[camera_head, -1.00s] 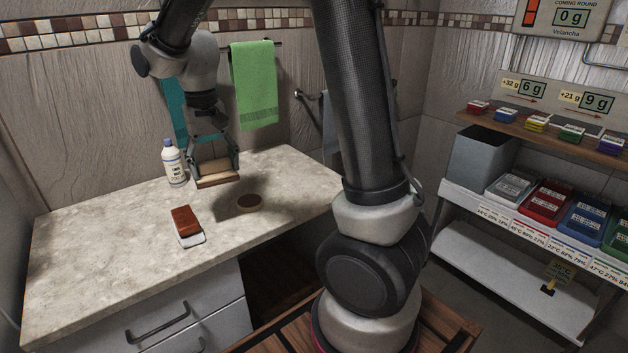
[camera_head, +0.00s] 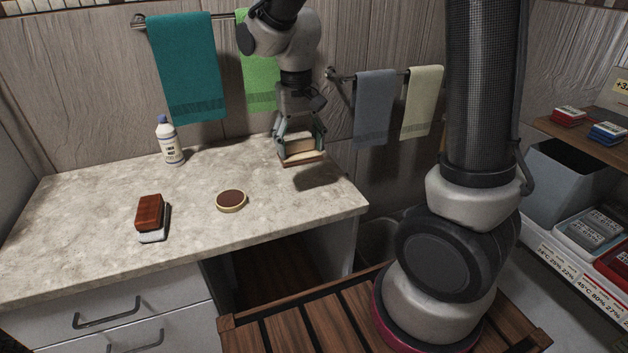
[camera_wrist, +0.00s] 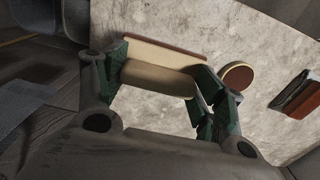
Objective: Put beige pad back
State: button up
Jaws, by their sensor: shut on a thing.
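My gripper (camera_head: 299,142) is shut on the beige pad (camera_head: 301,153), a block with a cream body and a thin brown edge. It holds the pad above the back right part of the counter, and a shadow lies below. In the wrist view the pad (camera_wrist: 160,79) sits between the green fingers of my gripper (camera_wrist: 158,84). A round brown tin (camera_head: 231,201) and a brown-backed brush with white underside (camera_head: 150,216) rest on the counter.
The speckled counter (camera_head: 90,209) is mostly clear. A white bottle with a blue cap (camera_head: 170,142) stands at the back. Towels, including a teal one (camera_head: 186,66), hang on the wall rails. A grey bin (camera_head: 568,182) and a shelf are at right.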

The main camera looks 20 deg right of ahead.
notch_tip(320, 180, down, 9)
jog(key=shift+f, duration=0.15)
dwell(0.4)
jog(key=o, duration=1)
jog(key=shift+a+f, duration=0.1)
